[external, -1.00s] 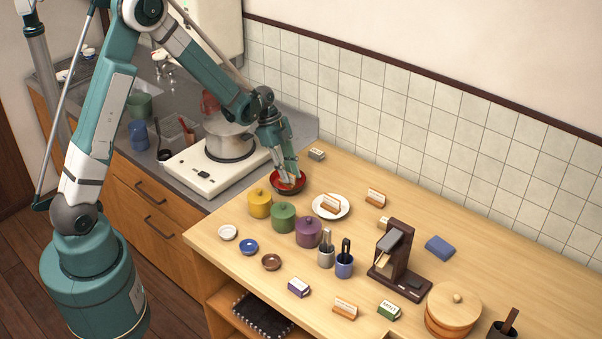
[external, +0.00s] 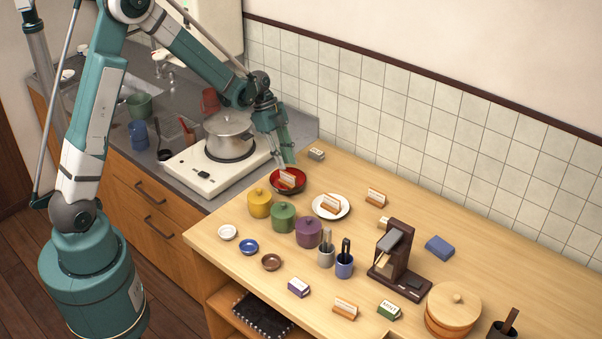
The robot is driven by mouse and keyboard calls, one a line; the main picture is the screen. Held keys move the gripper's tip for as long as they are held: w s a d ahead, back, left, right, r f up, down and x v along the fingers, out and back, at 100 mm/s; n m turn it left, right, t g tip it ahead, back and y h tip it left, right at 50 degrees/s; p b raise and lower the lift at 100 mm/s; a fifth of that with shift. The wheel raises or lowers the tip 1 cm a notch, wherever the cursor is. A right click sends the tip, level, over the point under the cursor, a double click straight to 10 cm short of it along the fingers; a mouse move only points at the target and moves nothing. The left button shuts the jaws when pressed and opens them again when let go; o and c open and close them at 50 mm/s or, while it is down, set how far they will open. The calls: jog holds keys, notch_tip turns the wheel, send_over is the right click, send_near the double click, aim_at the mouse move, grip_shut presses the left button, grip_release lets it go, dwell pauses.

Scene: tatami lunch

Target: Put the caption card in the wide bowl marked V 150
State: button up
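A caption card (external: 287,178), white with an orange-brown base, stands inside the wide dark bowl (external: 300,190) with a red inside. The mark on the bowl cannot be read at this size. My gripper (external: 286,163) is just above the card and the bowl, fingers pointing down. Its fingers look parted and hold nothing that I can see. The card appears apart from the fingertips, though the gap is small.
Yellow (external: 260,206), green (external: 283,219) and purple (external: 308,234) lidded pots stand near the bowl. A steel pot (external: 229,138) is behind left.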

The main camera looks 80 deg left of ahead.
jog(key=v, duration=0.7)
dwell(0.6)
jog(key=shift+r, duration=0.1)
jog(key=s+d+r+n+y, duration=0.1)
jog(key=d+r, duration=0.4)
jog(key=d, duration=0.3)
jog(key=s+d+r+n, duration=0.15)
jog(key=d+r, duration=0.25)
jog(key=d, duration=0.4)
jog(key=d+r+n+y, duration=0.1)
jog(key=d+r+n, duration=0.1)
jog(key=d+r, duration=0.45)
jog(key=s+d+r+n+t, duration=0.1)
jog(key=s+d+n+t, duration=0.1)
jog(key=s+d, duration=0.6)
jog(key=s+d+r+n+t+y, duration=0.1)
jog(key=s+d+n+t, duration=0.1)
jog(key=s+d, duration=0.6)
jog(key=shift+s+d, duration=0.3)
jog(key=shift+d, duration=3.05)
